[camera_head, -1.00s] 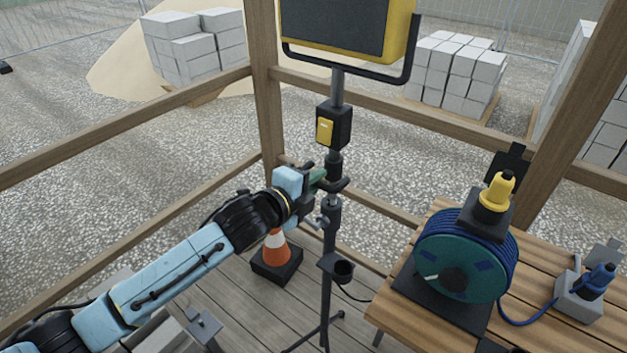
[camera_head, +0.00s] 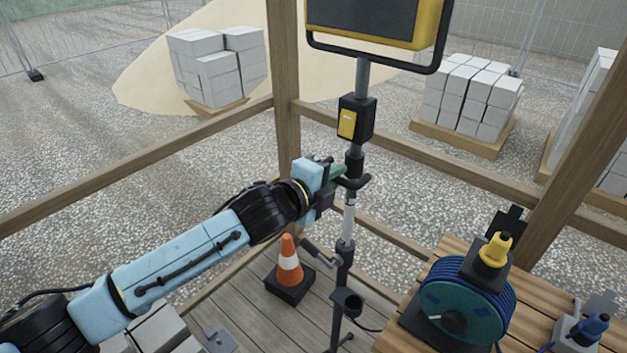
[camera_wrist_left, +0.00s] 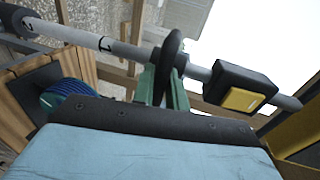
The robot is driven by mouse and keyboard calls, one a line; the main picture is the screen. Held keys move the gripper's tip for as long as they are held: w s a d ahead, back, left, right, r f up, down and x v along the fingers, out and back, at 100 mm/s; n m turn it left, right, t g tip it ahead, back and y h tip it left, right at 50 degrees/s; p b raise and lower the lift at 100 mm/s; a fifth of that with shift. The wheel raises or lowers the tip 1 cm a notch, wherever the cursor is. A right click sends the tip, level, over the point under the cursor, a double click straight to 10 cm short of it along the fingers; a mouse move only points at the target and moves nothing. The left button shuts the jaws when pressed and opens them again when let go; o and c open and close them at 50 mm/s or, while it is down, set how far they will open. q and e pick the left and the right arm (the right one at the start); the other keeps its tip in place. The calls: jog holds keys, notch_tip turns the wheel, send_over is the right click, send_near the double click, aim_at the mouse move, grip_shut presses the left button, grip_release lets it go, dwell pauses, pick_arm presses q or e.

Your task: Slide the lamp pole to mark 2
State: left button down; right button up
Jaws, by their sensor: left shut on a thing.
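The lamp pole (camera_head: 349,222) stands upright with the yellow-framed lamp (camera_head: 375,25) at its top and a yellow-switched box (camera_head: 356,119) below that. My left gripper (camera_head: 343,180) is shut on the black handle (camera_head: 355,182) of the pole, which shows between the fingers (camera_wrist_left: 163,82) in the left wrist view. Below the handle, a pale length of pole is exposed above a lower collar with a clamp lever (camera_head: 320,250). In the wrist view this pale length bears a 1 nearer the handle and a 2 farther along. My right gripper is out of view.
An orange cone (camera_head: 289,262) stands on the deck left of the pole. A wooden table (camera_head: 448,252) at the right bears a blue cable reel (camera_head: 465,305) and plugs. Wooden rails (camera_head: 150,163) run behind the pole, with block stacks (camera_head: 218,65) beyond.

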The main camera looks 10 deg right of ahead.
pick_arm(q)
jog(key=shift+r, duration=0.15)
jog(key=c, duration=1.5)
grip_release()
jog(key=b+v, duration=0.2)
jog(key=v, duration=1.1)
jog(key=shift+a, duration=0.15)
jog(key=shift+s, duration=0.1)
